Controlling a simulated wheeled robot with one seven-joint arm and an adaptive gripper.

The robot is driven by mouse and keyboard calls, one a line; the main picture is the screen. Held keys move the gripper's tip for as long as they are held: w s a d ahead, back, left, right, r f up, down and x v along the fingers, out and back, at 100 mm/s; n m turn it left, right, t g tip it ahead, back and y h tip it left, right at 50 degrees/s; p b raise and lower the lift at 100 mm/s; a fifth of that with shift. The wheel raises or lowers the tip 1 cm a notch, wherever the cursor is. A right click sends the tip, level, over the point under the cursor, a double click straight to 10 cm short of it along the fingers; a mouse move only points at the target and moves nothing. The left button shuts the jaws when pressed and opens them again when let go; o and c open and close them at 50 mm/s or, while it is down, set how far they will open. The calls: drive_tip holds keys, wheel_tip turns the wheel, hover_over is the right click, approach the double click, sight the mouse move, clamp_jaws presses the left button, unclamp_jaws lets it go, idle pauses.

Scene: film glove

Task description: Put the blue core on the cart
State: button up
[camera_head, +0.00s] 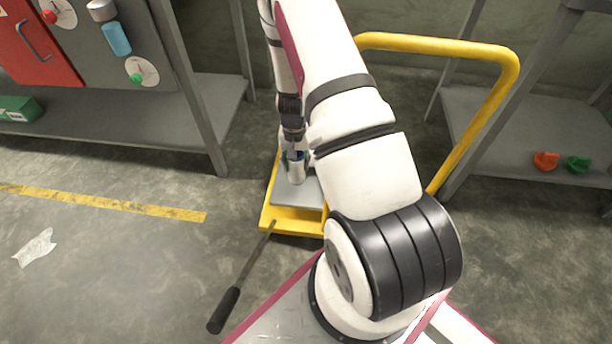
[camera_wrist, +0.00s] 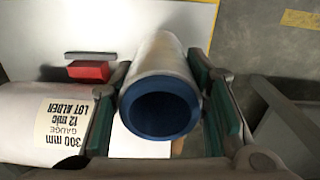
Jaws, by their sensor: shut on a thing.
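The blue core shows in the wrist view as a tube with a blue rim (camera_wrist: 160,106) and a pale silvery body. My gripper (camera_wrist: 161,95) is shut on it, with one green-padded finger on each side. In the head view the core (camera_head: 297,173) hangs or stands upright below my gripper (camera_head: 294,155), over the grey deck of the yellow cart (camera_head: 292,216). I cannot tell whether its lower end touches the deck. My arm hides much of the cart.
The wrist view shows a white labelled roll (camera_wrist: 40,125) at left and a red block (camera_wrist: 88,71). The cart has a yellow handle (camera_head: 440,42) and a black-gripped lever (camera_head: 240,285). Grey shelves (camera_head: 130,110) stand left and right (camera_head: 530,135). Floor at left is mostly clear.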

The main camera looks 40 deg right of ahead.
wheel_tip(320, 180, down, 7)
drive_tip(key=shift+r+b, duration=0.2)
drive_tip(key=shift+b, duration=1)
drive_tip(key=shift+f, duration=0.1)
drive_tip(key=shift+f, duration=0.15)
drive_tip(key=o, duration=1.1)
